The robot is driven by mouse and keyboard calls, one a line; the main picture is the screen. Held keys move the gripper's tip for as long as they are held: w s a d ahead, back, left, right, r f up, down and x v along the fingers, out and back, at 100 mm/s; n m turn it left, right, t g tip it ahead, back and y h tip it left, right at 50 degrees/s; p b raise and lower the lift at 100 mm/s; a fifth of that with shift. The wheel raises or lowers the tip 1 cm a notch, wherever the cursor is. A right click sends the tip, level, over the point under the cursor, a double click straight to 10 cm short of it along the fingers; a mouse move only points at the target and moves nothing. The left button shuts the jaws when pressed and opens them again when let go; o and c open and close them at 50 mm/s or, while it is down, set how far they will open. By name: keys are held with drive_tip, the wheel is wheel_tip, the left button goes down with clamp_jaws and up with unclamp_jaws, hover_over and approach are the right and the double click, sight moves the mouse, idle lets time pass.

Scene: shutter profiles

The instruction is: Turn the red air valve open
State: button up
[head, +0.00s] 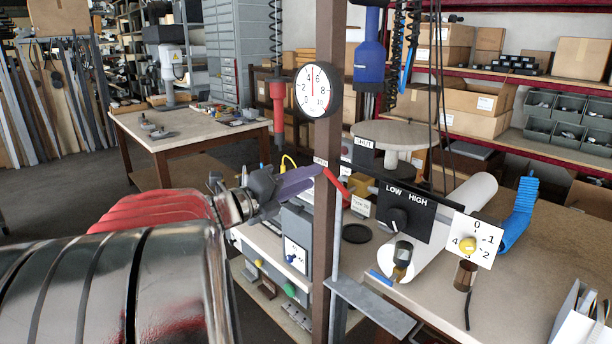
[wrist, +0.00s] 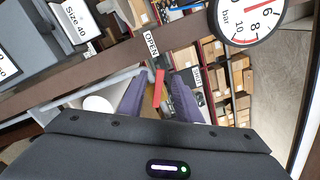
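The red valve handle (head: 337,184) shows beside the brown post in the head view, slanting down to the right. In the wrist view the red handle (wrist: 158,88) is a narrow bar between my two purple fingers. An OPEN label (wrist: 151,44) is near its upper end, and a SHUT label (wrist: 197,76) is to its right. My gripper (head: 312,174) reaches in from the left, its fingertips close to the handle. In the wrist view my gripper (wrist: 160,82) is open, with a gap on each side of the handle. I cannot tell whether either finger touches it.
A round pressure gauge (head: 313,90) is on the brown post (head: 327,140), above the handle. A black LOW/HIGH switch panel (head: 404,208) and a white numbered dial (head: 474,239) are to the right. A metal bracket (head: 370,305) juts out below. A workbench (head: 540,260) is behind.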

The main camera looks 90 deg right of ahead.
drive_tip(key=shift+w+a, duration=0.5)
drive_tip(key=shift+a, duration=0.05)
